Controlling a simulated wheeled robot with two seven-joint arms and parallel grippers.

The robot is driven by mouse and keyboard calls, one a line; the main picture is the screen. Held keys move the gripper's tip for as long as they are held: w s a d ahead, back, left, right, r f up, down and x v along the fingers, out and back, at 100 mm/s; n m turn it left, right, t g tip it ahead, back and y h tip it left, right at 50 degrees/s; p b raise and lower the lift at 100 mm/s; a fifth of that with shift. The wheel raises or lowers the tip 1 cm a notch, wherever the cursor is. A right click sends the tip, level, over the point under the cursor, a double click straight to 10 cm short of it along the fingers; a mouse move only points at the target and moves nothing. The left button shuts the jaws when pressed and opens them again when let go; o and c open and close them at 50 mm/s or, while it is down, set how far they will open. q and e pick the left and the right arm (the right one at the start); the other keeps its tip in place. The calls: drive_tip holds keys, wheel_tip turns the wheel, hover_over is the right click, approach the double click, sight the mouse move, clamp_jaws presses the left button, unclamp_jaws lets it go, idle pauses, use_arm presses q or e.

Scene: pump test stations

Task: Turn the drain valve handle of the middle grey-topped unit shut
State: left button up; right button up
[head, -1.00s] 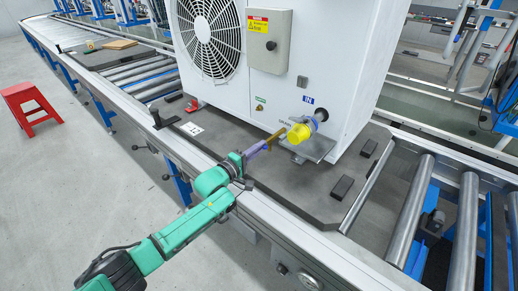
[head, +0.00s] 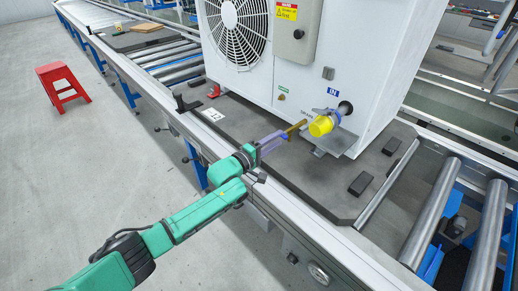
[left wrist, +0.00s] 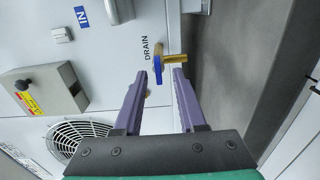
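The drain valve shows in the left wrist view as a brass-yellow part (left wrist: 175,58) and a blue part (left wrist: 158,70), beside the word DRAIN on the white unit (head: 350,65). In the head view its brass part (head: 298,127) sticks out from the unit's lower front. My left gripper (head: 286,136) is just in front of it. In the left wrist view the purple fingers (left wrist: 160,73) are apart, with the valve at their tips; I cannot tell whether they touch it. The unit's top is out of view. My right gripper is not in view.
A yellow cap (head: 321,126) on the IN port is close right of the valve, above a small metal bracket (head: 338,143). The unit stands on a dark pallet (head: 330,193) on a roller conveyor. A control box (head: 298,32) is above. A red stool (head: 61,86) is on the floor left.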

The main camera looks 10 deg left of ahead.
use_arm(q)
drive_tip(key=p+v, duration=0.1)
drive_tip(key=v, duration=1.1)
drive_tip(key=shift+s+a+p, duration=0.2)
drive_tip(key=shift+s+p, duration=0.1)
drive_tip(key=shift+p, duration=0.1)
